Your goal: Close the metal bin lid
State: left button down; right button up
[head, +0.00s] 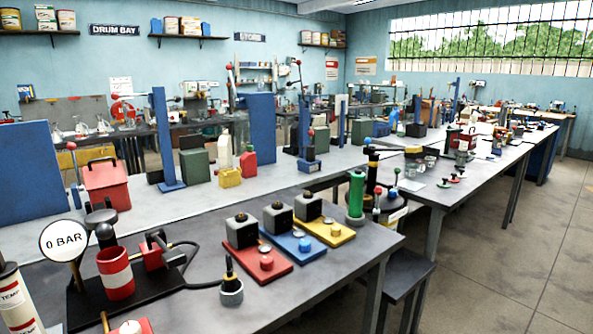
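No metal bin with a lid can be made out for certain in the head view. A red box (107,189) with a sloped top and a dark handle stands on the left of the long grey table. Its top looks shut, but I cannot tell whether it is the bin. Neither my left nor my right gripper shows in this view.
The near bench (330,262) holds a 0 BAR gauge (63,241), a red-and-white cylinder (116,273) and red, blue and yellow plates with grey blocks. A green cylinder (356,194) stands at its far right corner. Open floor (500,270) lies at the right.

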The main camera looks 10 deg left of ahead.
aim_at(105, 175)
jog(key=u, duration=2)
jog(key=j+u, duration=0.3)
jog(key=i+j+u, duration=0.1)
jog(key=j+u, duration=0.25)
jog(key=i+j+u, duration=0.1)
jog(key=j, duration=0.3)
jog(key=i+j+u, duration=0.1)
jog(key=i+j, duration=0.15)
jog(key=j, duration=0.15)
jog(key=i+j+u, duration=0.1)
jog(key=i+j, duration=0.5)
jog(key=i, duration=0.35)
jog(key=i+z, duration=0.15)
jog(key=i, duration=0.5)
jog(key=i+j+z, duration=0.1)
jog(key=i, duration=0.5)
jog(key=i+z, duration=0.25)
jog(key=i, duration=0.4)
jog(key=i+j+z, duration=0.25)
jog(key=i, duration=0.35)
jog(key=i+z, duration=0.45)
jog(key=i, duration=0.8)
